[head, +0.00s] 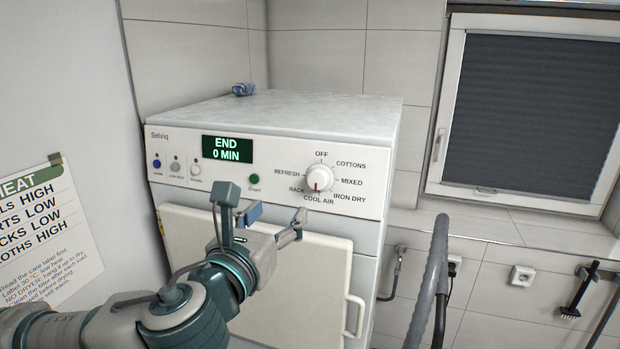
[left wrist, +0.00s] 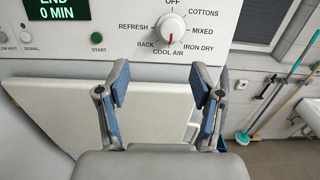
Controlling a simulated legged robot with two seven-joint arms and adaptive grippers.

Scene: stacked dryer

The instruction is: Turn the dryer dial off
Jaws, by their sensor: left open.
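The dryer dial (head: 320,179) is a round white knob on the dryer's control panel (head: 376,160). Its red pointer line points down toward COOL AIR; OFF is printed at the top. In the left wrist view the dial (left wrist: 171,28) sits above and between the fingers. The display (head: 227,149) reads END 0 MIN. My left gripper (head: 275,226) is open and empty in front of the dryer door, below the dial and to its left. It also shows in the left wrist view (left wrist: 160,90). My right gripper is not in view.
The dryer's white door (head: 305,275) has a handle (head: 354,316) at its right. Several small buttons line the panel's left, with a green start button (head: 254,179) nearer the dial. A window (head: 525,110) and wall sockets are at the right. A dark curved hose-like thing (head: 430,285) rises at lower right.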

